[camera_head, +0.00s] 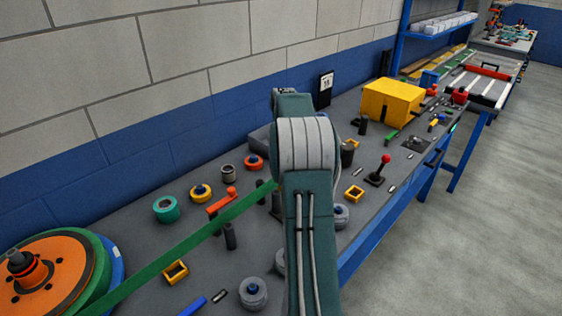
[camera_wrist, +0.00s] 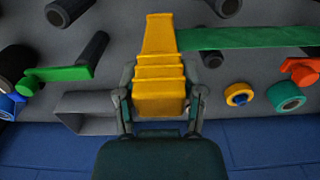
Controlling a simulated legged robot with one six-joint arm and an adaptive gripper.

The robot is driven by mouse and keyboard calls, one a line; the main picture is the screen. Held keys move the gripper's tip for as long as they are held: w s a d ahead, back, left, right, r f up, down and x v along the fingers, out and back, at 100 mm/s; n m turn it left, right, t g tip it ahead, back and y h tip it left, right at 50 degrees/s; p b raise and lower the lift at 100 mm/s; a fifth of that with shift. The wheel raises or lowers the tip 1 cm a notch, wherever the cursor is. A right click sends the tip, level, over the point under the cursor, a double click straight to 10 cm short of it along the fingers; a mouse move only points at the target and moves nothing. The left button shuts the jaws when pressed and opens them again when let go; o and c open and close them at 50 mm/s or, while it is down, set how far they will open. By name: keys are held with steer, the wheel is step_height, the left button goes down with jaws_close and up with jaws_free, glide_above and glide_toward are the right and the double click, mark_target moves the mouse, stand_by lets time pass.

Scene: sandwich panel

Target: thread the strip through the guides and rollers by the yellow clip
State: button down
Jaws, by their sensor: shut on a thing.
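The yellow clip (camera_wrist: 160,60) is stepped and sits between the fingers of my gripper (camera_wrist: 161,98), which is shut on it in the wrist view. The green strip (camera_wrist: 245,37) runs from the clip to the right there. In the head view the strip (camera_head: 190,243) stretches taut from the orange and green reel (camera_head: 40,280) to behind my arm, which hides the clip and gripper. Yellow square guides (camera_head: 175,271) and (camera_head: 354,193) stand on the panel. A grey roller (camera_head: 254,292) with a blue centre is near the front. A black post (camera_head: 230,236) stands close to the strip.
A yellow box (camera_head: 392,101) stands further along the bench, near a red-knobbed lever (camera_head: 380,170). A teal ring (camera_head: 166,208) and an orange-red handle (camera_head: 222,201) lie behind the strip. The blue wall (camera_head: 180,140) bounds the back. Open floor (camera_head: 490,230) is at the right.

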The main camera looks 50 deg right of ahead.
steer(key=d, duration=0.9)
stand_by(1.3)
steer(key=shift+r, duration=0.1)
